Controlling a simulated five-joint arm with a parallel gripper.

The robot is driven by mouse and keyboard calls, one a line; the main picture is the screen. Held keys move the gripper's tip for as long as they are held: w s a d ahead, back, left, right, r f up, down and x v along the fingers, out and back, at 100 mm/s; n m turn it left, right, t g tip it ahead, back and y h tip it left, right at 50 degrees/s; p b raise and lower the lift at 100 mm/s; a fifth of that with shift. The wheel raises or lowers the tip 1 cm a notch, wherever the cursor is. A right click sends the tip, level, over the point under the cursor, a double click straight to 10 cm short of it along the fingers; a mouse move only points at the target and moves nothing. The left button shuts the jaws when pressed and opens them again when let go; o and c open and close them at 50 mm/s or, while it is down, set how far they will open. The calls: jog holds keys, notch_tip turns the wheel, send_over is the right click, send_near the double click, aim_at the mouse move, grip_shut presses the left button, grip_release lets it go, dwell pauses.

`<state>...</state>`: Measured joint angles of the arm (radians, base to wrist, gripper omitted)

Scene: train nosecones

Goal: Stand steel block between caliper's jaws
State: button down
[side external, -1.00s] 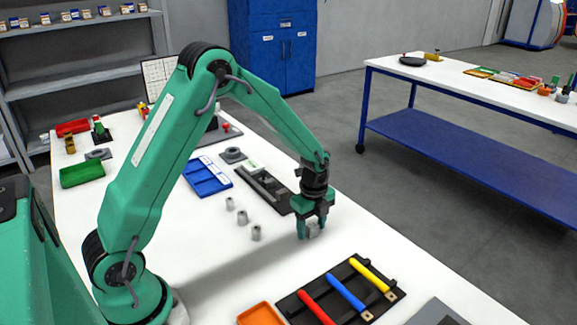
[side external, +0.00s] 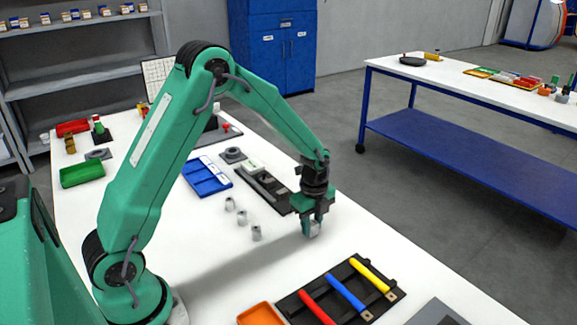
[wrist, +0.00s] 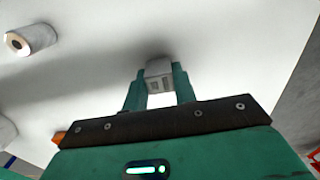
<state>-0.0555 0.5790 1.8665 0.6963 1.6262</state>
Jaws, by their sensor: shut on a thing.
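My gripper (side external: 313,228) is shut on a small grey steel block (wrist: 160,76), low over the white table near its right edge. In the side view the block (side external: 314,230) shows only partly between the fingers. I cannot tell whether it touches the table. In the wrist view the gripper (wrist: 159,92) holds the block at its fingertips. A long dark fixture with grey parts (side external: 258,183) lies behind and left of my gripper. It may be the caliper, but its jaws are too small to make out, and my gripper partly covers its near end.
Several small grey cylinders (side external: 243,219) stand left of my gripper. A black rack (side external: 290,304) with red, blue and yellow handles lies in front. An orange tray (side external: 261,316) and a blue tray (side external: 206,177) are also on the table. White table around the gripper is bare.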

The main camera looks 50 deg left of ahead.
jog(key=r, duration=0.4)
jog(key=shift+s+d, duration=0.1)
jog(key=shift+d, duration=0.2)
jog(key=s+d+r, duration=0.5)
jog(key=d+r, duration=0.1)
jog(key=d, duration=0.3)
jog(key=shift+d+r, duration=0.3)
jog(key=shift+d, duration=0.1)
jog(key=shift+a, duration=0.1)
send_over(313, 224)
jog(key=w+a+r, duration=0.1)
jog(key=a, duration=0.8)
jog(key=shift+w+a, duration=0.35)
jog(key=a+f, duration=0.2)
jog(key=a, duration=0.2)
jog(key=a+f, duration=0.2)
jog(key=a, duration=0.1)
jog(key=w+a+f, duration=0.1)
jog(key=a+f, duration=0.1)
jog(key=a, duration=0.2)
jog(key=shift+a+f, duration=0.3)
jog(key=shift+f, duration=2.1)
jog(key=shift+f, duration=0.1)
